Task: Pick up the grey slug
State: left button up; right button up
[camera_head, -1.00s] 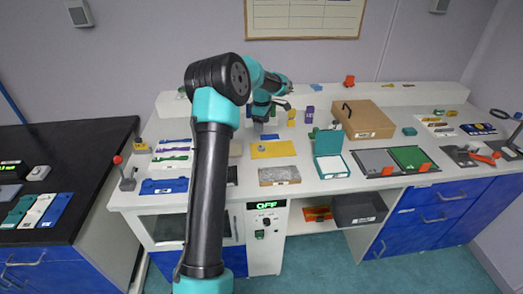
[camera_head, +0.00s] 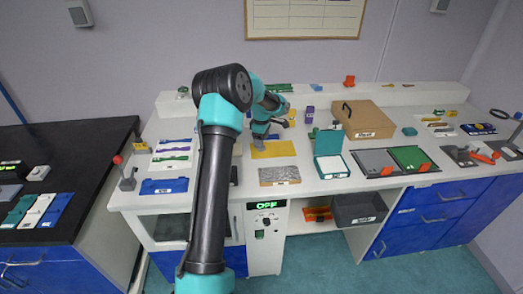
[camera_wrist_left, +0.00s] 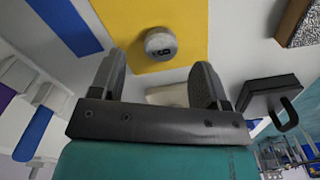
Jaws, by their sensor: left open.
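The slug lies just beyond the fingertips, apart from both. In the head view my left gripper (camera_head: 261,137) is over the back left part of the yellow mat (camera_head: 282,149), and I cannot make out the slug behind it. My right gripper is not in view.
A speckled grey slab (camera_head: 280,175) lies in front of the mat. An open teal box (camera_head: 331,163) and a cardboard box (camera_head: 364,118) stand to the right. A black piece with a handle (camera_wrist_left: 268,95) is near the right finger. A red-knobbed lever (camera_head: 118,160) stands at left.

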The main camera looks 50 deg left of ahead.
pick_arm(q)
jog(key=shift+f, duration=1.8)
jog(key=shift+c, duration=0.5)
jog(key=c, duration=0.9)
